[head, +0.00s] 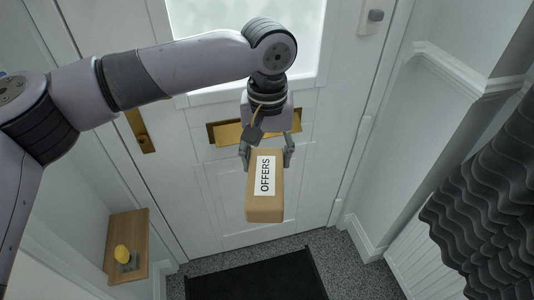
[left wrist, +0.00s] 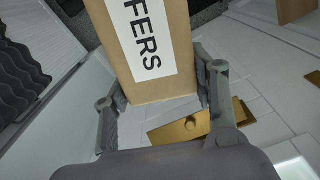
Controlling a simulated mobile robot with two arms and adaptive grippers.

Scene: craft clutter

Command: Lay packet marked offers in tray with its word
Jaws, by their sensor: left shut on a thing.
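The packet (head: 265,187) is a brown box with a white label reading OFFERS. My left gripper (head: 267,152) is shut on its upper end and holds it in the air in front of the white door. In the left wrist view the packet (left wrist: 150,84) sits between both fingers of the left gripper (left wrist: 155,98), its label partly cut off by the frame's top edge. No tray shows in either view. My right gripper is not in view.
The door (head: 185,100) has a brass letter slot (head: 225,135) behind the gripper and a brass handle (head: 141,132). A dark mat (head: 258,282) lies on the floor. A dark wavy curtain (head: 480,215) hangs at right.

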